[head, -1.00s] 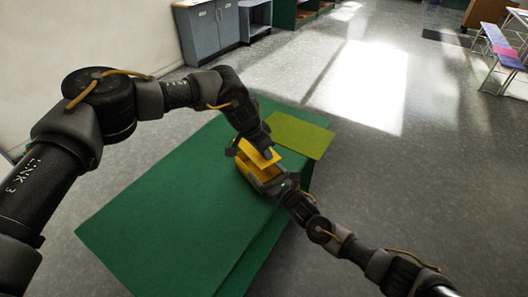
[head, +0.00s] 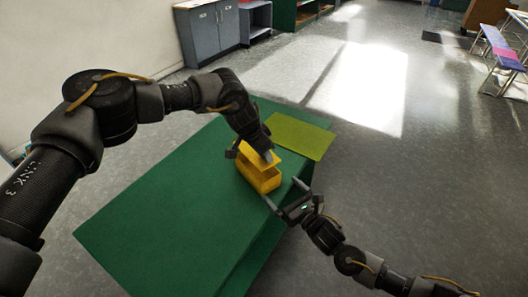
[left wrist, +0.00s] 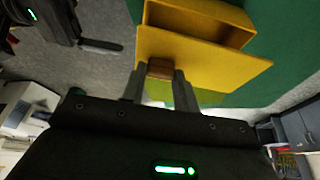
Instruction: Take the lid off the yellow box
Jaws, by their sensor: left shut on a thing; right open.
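The yellow box (head: 262,182) stands on the green table, and its open top shows in the left wrist view (left wrist: 200,22). Its yellow lid (head: 268,157) is raised and tilted over the box, with a gap between them; it is the flat plate in the left wrist view (left wrist: 215,68). My left gripper (head: 253,156) is shut on the lid's brown knob (left wrist: 161,69). My right gripper (head: 285,193) is open and empty, just right of the box and apart from it; part of it shows in the left wrist view.
The green table (head: 170,215) is bare to the left and front of the box. A flat olive-green mat (head: 302,136) lies at the table's far right corner. Grey cabinets (head: 213,32) stand by the far wall, well away.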

